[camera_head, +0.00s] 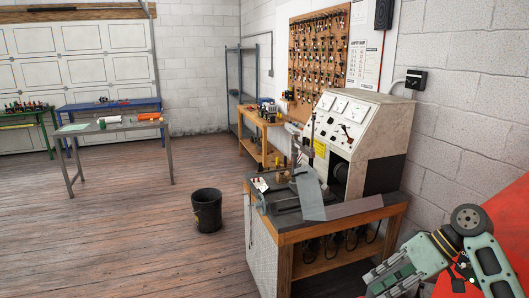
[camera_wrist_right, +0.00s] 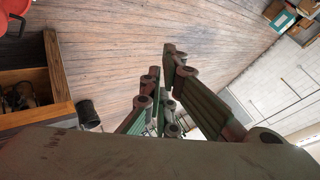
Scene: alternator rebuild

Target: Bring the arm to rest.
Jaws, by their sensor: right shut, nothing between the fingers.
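My right gripper (camera_head: 385,280) shows at the lower right of the head view, green-grey, at the end of my arm. It is to the right of the workbench and in front of it, apart from it as far as I can see. In the right wrist view its fingers (camera_wrist_right: 160,90) point away over the wooden floor, shut with nothing held. My left gripper is not in view.
A workbench (camera_head: 345,222) with a beige test machine (camera_head: 333,120) stands at centre right. A black bucket (camera_head: 207,211) is on the floor beside it. A grey table (camera_head: 108,127) is at the left. A red surface (camera_head: 507,210) is at the right edge. The left floor is open.

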